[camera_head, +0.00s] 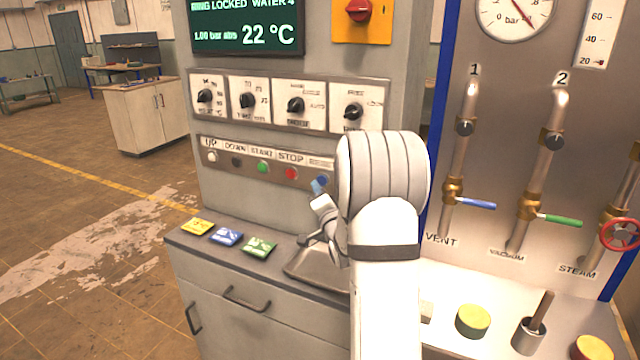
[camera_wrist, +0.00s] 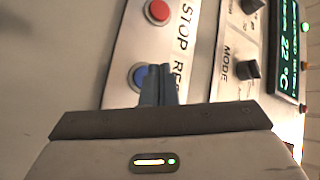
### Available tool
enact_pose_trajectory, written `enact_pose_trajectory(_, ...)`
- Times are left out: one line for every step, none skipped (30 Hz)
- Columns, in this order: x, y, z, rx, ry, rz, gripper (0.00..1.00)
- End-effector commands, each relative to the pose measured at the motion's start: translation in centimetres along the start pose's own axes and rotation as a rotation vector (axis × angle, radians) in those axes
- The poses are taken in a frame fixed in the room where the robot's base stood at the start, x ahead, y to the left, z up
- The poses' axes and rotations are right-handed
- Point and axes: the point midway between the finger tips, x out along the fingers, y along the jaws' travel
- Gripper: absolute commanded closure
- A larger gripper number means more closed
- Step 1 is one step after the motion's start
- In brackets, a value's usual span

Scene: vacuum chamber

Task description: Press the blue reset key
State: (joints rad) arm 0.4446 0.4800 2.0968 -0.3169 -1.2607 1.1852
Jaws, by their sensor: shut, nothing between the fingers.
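The blue reset key (camera_wrist: 140,76) is a round button in a metal ring, at the end of the button strip past the STOP key. In the head view the blue key (camera_head: 322,180) shows at the right end of the strip, beside my arm. My gripper (camera_wrist: 160,70) is shut and empty, its blue-grey fingertips over the panel beside the key and partly covering it. In the head view my gripper (camera_head: 317,188) is just in front of the key. I cannot tell whether the tips touch it.
The red STOP button (camera_head: 291,173) and green START button (camera_head: 262,167) sit close to the left. A row of knobs (camera_head: 296,105) is above. Coloured cards (camera_head: 228,237) and a metal tray (camera_head: 303,268) lie on the counter below. Pipes with valves (camera_head: 470,150) stand at right.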

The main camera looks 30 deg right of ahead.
Motion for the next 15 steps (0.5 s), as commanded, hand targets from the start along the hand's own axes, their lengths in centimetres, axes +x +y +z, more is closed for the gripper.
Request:
enact_pose_trajectory(-0.4, -0.1, 0.4, 0.0, -0.001, -0.001, 1.0)
enact_pose_trajectory(-0.6, -0.2, 0.6, 0.0, -0.001, -0.002, 1.0)
enact_pose_trajectory(-0.9, -0.5, 0.8, 0.0, -0.001, -0.002, 1.0)
enact_pose_trajectory(-1.1, -0.6, 1.0, 0.001, -0.001, -0.002, 1.0)
enact_pose_trajectory(-1.3, -0.7, 1.1, 0.001, -0.001, -0.002, 1.0)
enact_pose_trajectory(-1.6, -1.0, 1.3, 0.001, -0.001, -0.002, 1.0)
enact_pose_trajectory(-1.8, -1.1, 1.5, 0.001, -0.001, -0.002, 1.0)
enact_pose_trajectory(-2.0, -1.3, 1.6, 0.001, -0.001, -0.001, 1.0)
enact_pose_trajectory(-2.3, -1.5, 1.8, 0.001, -0.001, -0.002, 1.0)
enact_pose_trajectory(-2.5, -1.6, 1.9, 0.001, -0.001, -0.002, 1.0)
enact_pose_trajectory(-2.6, -1.8, 2.1, 0.001, -0.001, -0.001, 1.0)
enact_pose_trajectory(-2.8, -1.9, 2.2, 0.001, -0.001, -0.001, 1.0)
enact_pose_trajectory(-2.9, -2.0, 2.3, 0.001, -0.001, -0.001, 1.0)
enact_pose_trajectory(-3.0, -2.1, 2.3, 0.001, -0.001, -0.001, 1.0)
enact_pose_trajectory(-3.1, -2.1, 2.3, 0.001, 0.0, -0.001, 1.0)
